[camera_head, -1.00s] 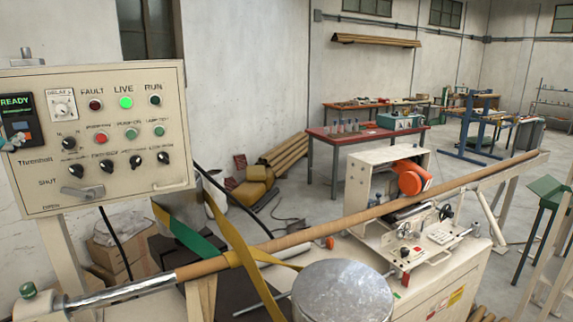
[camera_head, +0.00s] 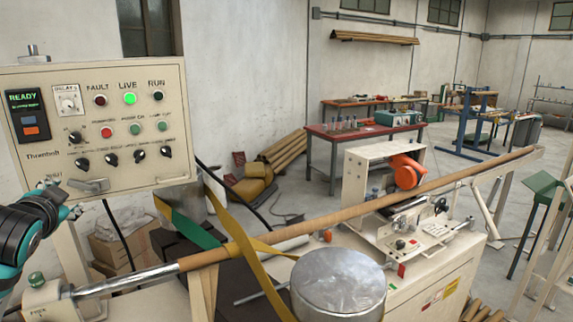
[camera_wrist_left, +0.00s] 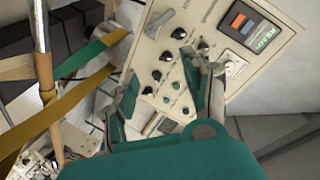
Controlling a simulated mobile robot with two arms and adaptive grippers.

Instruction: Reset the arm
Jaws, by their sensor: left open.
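My left arm (camera_head: 22,235) comes in from the left edge in the head view. Its gripper (camera_head: 68,200) is in front of the lower left corner of the beige control panel (camera_head: 118,125), close to the grey lever handle (camera_head: 90,186); I cannot tell whether they touch. In the left wrist view the gripper (camera_wrist_left: 163,88) is open, with its fingers spread in front of the panel (camera_wrist_left: 190,22) and nothing seen between them. The panel's display (camera_head: 25,115) reads READY, and the green LIVE lamp (camera_head: 130,98) is lit. My right gripper is not in view.
A long brown tube (camera_head: 330,222) on a metal mandrel (camera_head: 125,281) runs across the winder. Yellow and green strips (camera_head: 240,235) wrap around it. A wrapped round drum (camera_head: 338,280) stands in front. Open floor lies beyond the machine.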

